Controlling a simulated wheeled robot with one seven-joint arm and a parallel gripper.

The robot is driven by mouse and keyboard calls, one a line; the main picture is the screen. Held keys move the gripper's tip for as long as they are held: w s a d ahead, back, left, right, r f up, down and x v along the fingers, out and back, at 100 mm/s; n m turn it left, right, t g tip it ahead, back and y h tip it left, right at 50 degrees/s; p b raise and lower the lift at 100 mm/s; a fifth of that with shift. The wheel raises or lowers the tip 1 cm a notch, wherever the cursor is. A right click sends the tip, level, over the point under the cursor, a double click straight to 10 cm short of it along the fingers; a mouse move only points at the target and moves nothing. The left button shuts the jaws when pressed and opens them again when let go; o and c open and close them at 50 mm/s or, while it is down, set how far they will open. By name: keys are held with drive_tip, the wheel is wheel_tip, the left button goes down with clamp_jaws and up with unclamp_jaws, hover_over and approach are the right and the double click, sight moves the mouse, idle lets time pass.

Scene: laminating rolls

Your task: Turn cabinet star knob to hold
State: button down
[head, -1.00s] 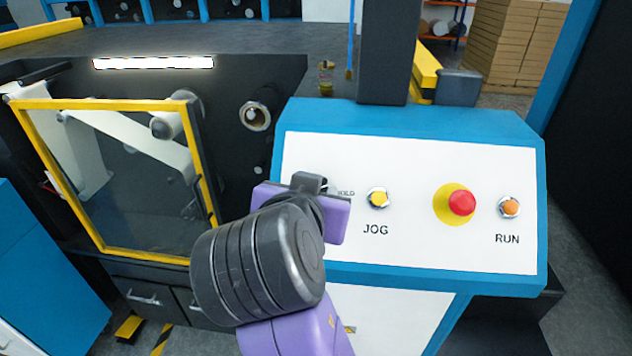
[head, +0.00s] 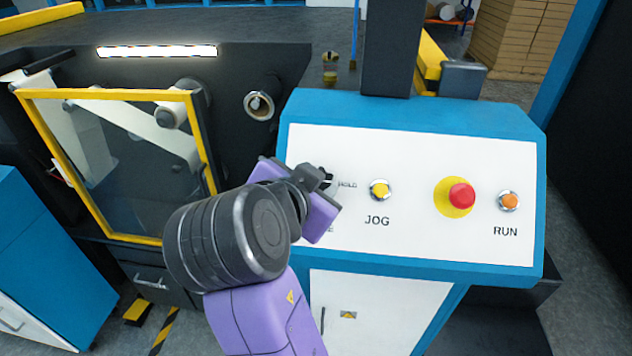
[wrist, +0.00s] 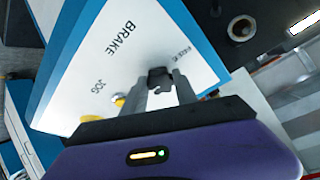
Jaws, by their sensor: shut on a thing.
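The dark star knob (wrist: 158,78) is on the white face of the control panel (wrist: 95,55), between the two grey fingers of my gripper (wrist: 162,86) in the wrist view. My gripper is shut on it. The HOLD label (wrist: 180,52) is beside the knob, partly covered by it; the BRAKE label (wrist: 123,38) is further off.
Right of the knob are the yellow JOG button (head: 380,190), the red emergency stop (head: 461,195) and the orange RUN button (head: 508,201). Left is a yellow-framed guard window (head: 105,94). A roller end (head: 259,105) sticks out above left of the panel.

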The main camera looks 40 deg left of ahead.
drive_tip(key=c, duration=0.9)
unclamp_jaws()
drive_tip(key=shift+c, duration=0.2)
drive_tip(key=shift+s, duration=0.1)
drive_tip(key=b+v, duration=0.1)
drive_tip(key=v, duration=0.6)
drive_tip(key=shift+s+r, duration=0.15)
drive_tip(key=shift+s, duration=0.1)
drive_tip(key=shift+d, duration=0.15)
